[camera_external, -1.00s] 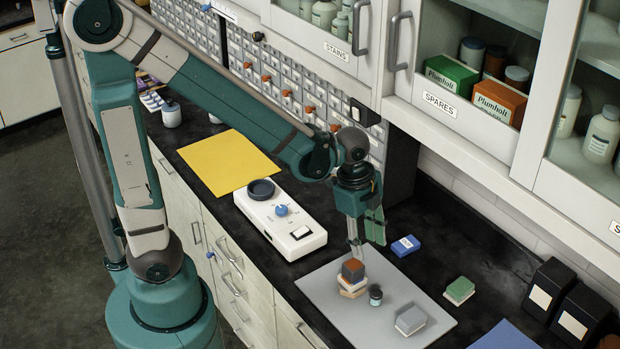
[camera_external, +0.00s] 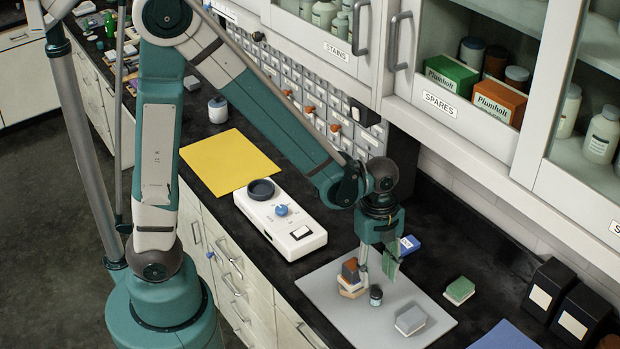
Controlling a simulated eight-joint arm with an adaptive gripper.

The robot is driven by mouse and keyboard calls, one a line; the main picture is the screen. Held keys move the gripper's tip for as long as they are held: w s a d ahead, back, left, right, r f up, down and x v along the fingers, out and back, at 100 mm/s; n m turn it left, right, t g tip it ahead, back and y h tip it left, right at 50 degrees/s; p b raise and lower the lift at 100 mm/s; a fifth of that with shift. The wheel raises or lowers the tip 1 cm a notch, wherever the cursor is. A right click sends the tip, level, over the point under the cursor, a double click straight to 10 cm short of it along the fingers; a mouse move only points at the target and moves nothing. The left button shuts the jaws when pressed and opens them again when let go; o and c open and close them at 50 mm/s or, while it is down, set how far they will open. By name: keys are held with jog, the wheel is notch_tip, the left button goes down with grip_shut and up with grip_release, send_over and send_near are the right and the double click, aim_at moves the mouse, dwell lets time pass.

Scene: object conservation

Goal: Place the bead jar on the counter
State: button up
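A small dark jar with a pale band (camera_external: 376,296), which looks like the bead jar, stands upright on the grey mat (camera_external: 335,306). The mat lies on the black counter (camera_external: 345,240). My gripper (camera_external: 377,277) points down just above the jar, its two fingers apart with nothing seen between them. From this angle I cannot tell whether the fingertips reach down beside the jar's lid.
A stack of small boxes with a brown one on top (camera_external: 350,270) stands close left of the jar. A grey box (camera_external: 410,319) is on its right. A green box (camera_external: 459,290) and a blue box (camera_external: 408,244) lie off the mat. A white device (camera_external: 280,220) stands left.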

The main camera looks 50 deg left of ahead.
aim_at(377, 293)
jog(key=shift+f, duration=0.1)
jog(key=shift+d+f, duration=0.15)
jog(key=shift+f, duration=1.05)
jog(key=shift+s+d+f+b, duration=0.1)
jog(key=shift+d+f+b, duration=0.1)
jog(key=shift+f, duration=1.1)
jog(key=shift+d+f+b, duration=0.1)
jog(key=shift+d+f, duration=0.05)
jog(key=shift+f, duration=1.1)
jog(key=c, duration=1)
jog(key=shift+r, duration=0.15)
